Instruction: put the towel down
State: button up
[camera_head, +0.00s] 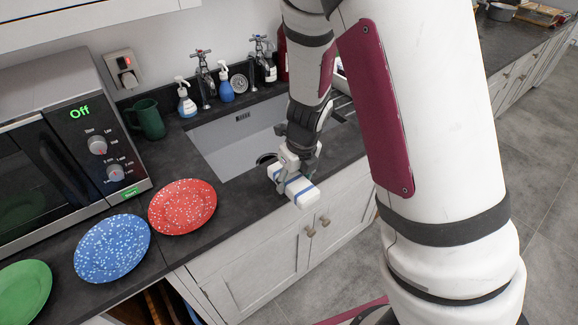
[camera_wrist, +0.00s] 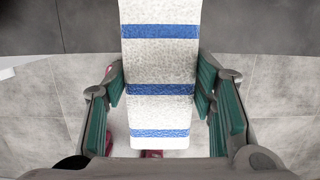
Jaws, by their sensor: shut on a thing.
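The towel (camera_head: 297,186) is white with blue stripes and looks folded into a flat, long shape. In the head view my gripper (camera_head: 284,171) is shut on it in front of the sink, above the front edge of the dark counter. In the wrist view the towel (camera_wrist: 160,65) runs from the top edge down between the two green-padded fingers of my gripper (camera_wrist: 160,85). The fingers press on its left and right sides. I cannot tell whether the towel touches the counter edge.
The sink (camera_head: 225,142) lies behind the towel. Red (camera_head: 182,206), blue (camera_head: 112,248) and green (camera_head: 22,292) plates lie on the counter to the left, before a microwave (camera_head: 62,150). A green mug (camera_head: 147,119) and soap bottles (camera_head: 186,100) stand behind. Bare counter (camera_head: 240,195) lies between red plate and towel.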

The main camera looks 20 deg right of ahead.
jog(key=w, duration=0.6)
jog(key=w+d, duration=0.1)
jog(key=w, duration=0.2)
jog(key=shift+f, duration=0.4)
jog(key=shift+w+f, duration=0.15)
jog(key=shift+f, duration=0.15)
jog(key=shift+f+p, duration=0.4)
jog(key=shift+f, duration=1.1)
jog(key=shift+f, duration=0.15)
jog(key=o, duration=1)
jog(key=shift+o, duration=0.5)
